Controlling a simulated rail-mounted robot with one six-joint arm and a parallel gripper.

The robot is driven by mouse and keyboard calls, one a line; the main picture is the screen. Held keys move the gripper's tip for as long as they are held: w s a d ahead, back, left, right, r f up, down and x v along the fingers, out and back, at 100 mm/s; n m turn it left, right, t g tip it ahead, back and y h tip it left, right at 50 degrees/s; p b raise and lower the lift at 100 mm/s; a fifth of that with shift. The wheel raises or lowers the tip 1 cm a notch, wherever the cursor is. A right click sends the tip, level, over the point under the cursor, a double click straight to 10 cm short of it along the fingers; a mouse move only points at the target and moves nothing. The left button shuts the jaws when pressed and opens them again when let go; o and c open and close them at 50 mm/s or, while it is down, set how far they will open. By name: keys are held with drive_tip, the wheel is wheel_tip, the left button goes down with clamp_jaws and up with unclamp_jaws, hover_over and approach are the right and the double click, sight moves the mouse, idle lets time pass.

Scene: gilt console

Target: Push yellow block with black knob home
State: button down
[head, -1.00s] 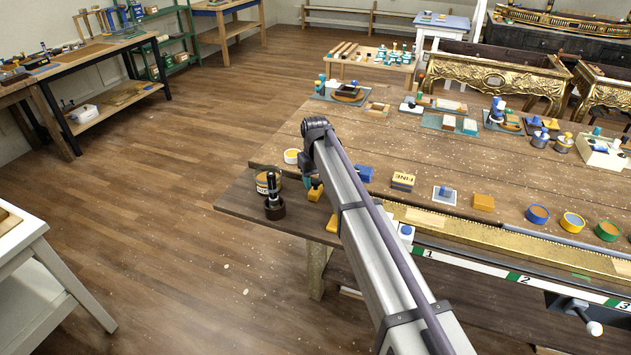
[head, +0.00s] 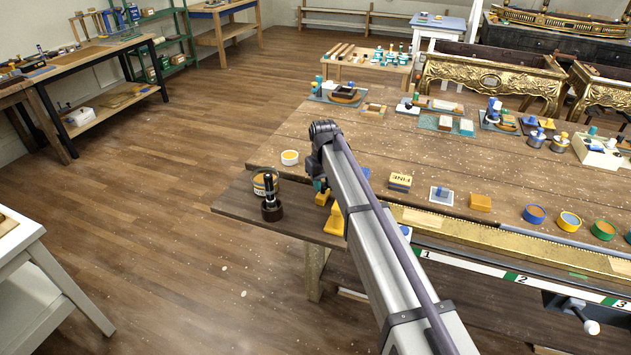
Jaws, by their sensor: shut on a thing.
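My arm (head: 375,225) runs from the bottom of the head view up to its dark joint (head: 323,130) and covers part of the bench. My gripper is hidden behind the arm, so its jaws and whatever is between them do not show. A yellow piece (head: 335,222) shows at the arm's left edge, near the left end of the gilt rail, partly covered. A smaller yellow piece with a teal part (head: 321,197) sits just above it. I cannot make out a black knob on either. The gilt toothed rail (head: 510,242) runs right along the bench's front edge, above numbered marks.
A dark round-based tool (head: 271,205) and a tin (head: 265,183) stand at the bench's left end. An orange block (head: 480,202), a "FINE" block (head: 400,182) and several coloured round pots (head: 534,214) sit behind the rail. The bench middle is fairly clear.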

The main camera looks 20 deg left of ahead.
sight(323, 185)
drive_tip(key=c, duration=0.8)
unclamp_jaws()
wheel_tip(323, 185, up, 11)
drive_tip(key=p, duration=1)
drive_tip(key=shift+p, duration=0.4)
drive_tip(key=shift+f, duration=0.1)
